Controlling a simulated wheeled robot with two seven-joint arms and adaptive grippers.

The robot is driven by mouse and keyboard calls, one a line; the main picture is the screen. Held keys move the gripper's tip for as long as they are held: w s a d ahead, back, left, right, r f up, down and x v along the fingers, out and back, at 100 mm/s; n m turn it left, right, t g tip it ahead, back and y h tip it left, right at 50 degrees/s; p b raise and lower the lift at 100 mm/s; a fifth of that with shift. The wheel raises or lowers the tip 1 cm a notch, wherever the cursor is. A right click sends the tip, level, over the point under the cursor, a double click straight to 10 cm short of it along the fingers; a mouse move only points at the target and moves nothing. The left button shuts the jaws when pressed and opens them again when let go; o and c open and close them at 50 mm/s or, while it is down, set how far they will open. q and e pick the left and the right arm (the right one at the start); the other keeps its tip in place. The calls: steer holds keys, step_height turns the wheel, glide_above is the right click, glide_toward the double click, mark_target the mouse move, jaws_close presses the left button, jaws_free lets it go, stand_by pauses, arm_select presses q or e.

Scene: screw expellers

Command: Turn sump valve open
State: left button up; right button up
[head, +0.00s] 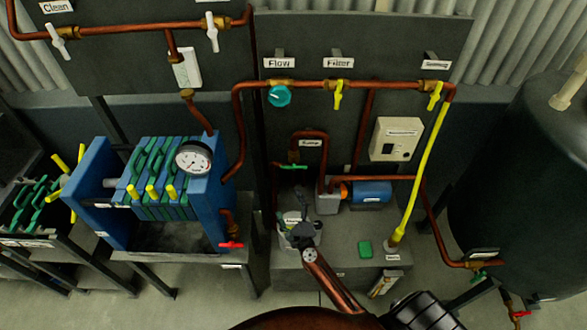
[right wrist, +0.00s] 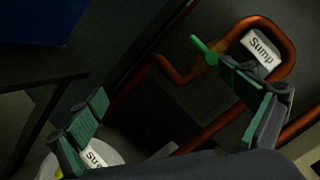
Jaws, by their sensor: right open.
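The sump valve's green handle (head: 293,167) sits on a copper pipe at the centre of the head view, left of a white Sump label (head: 310,143). In the right wrist view the green handle (right wrist: 205,48) is near the top, beside the Sump label (right wrist: 262,48). My right gripper (head: 299,222) is below the handle in the head view, over a pale container. Its padded fingers (right wrist: 166,106) are spread wide and empty in the right wrist view. The handle lies beyond the fingertips, and no contact shows. My left gripper is out of view.
A pressure gauge (head: 194,158) and blue filter press (head: 209,190) are at left. A yellow hose (head: 425,165) hangs at right. A pale container (right wrist: 105,165) is near the left finger.

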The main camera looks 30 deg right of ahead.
mark_target(294, 168)
steer(key=w+d+r+m+g+h, duration=0.1)
steer(key=w+d+r+m+h, duration=0.1)
steer(key=m, duration=0.3)
steer(key=w+d+r+m+g+h+b, duration=0.1)
steer(key=w+d+r+m+h, duration=0.1)
steer(key=w+d+m, duration=0.2)
steer(key=w+d+r+m+g+h+b, duration=0.1)
steer(key=w+d+r+m+h, duration=0.1)
steer(key=m, duration=0.4)
steer(key=shift+w+d+r+m, duration=0.2)
steer(key=shift+w+d+r, duration=0.1)
steer(key=shift+w, duration=0.15)
steer(key=shift+w+d+r+m, duration=0.2)
steer(key=shift+w+d, duration=0.05)
steer(key=shift+w, duration=0.2)
steer(key=shift+c, duration=0.4)
steer(key=c, duration=1.1)
